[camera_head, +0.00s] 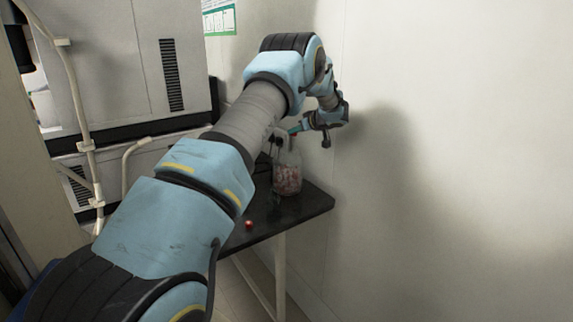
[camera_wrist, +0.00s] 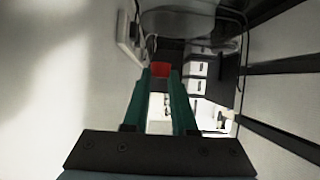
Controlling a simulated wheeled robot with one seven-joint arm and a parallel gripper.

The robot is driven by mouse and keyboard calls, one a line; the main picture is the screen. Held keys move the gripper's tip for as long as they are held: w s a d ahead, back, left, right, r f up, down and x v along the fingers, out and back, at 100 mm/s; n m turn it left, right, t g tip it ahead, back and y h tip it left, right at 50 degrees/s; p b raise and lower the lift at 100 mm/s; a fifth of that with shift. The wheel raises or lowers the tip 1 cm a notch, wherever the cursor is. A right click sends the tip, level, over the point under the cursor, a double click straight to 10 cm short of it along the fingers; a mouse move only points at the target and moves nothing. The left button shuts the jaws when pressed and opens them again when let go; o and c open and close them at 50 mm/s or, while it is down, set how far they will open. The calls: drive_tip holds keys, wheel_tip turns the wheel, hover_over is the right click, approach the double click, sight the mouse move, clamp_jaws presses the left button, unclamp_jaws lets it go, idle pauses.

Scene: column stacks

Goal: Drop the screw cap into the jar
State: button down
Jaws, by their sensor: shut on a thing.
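The jar (camera_head: 288,176) is clear, with reddish and pale contents, and stands upright on a small black table. My gripper (camera_head: 295,130) is at the end of the arm, by the wall, with its green fingers pointing left just above the jar's top in the head view. In the wrist view my gripper (camera_wrist: 161,75) is shut on a red piece, the screw cap (camera_wrist: 160,69), held between the fingertips. The cap is hard to make out in the head view. I cannot tell whether it is exactly over the jar's mouth.
The black table (camera_head: 312,205) has a small red object (camera_head: 249,224) near its front edge and a dark green item (camera_head: 274,203) before the jar. The white wall (camera_head: 450,150) is close on the right. Large grey cabinets (camera_head: 130,60) stand at left.

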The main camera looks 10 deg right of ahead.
drive_tip(key=shift+w+a+r, duration=0.15)
drive_tip(key=shift+w+r, duration=0.1)
drive_tip(key=shift+w, duration=0.1)
wheel_tip(320, 180, down, 6)
drive_tip(key=b, duration=0.6)
drive_tip(key=shift+r, duration=0.1)
drive_tip(key=c, duration=0.6)
unclamp_jaws()
drive_tip(key=b+v, duration=0.2)
drive_tip(key=v, duration=0.8)
drive_tip(key=shift+s+r, duration=0.15)
drive_tip(key=shift+s, duration=0.2)
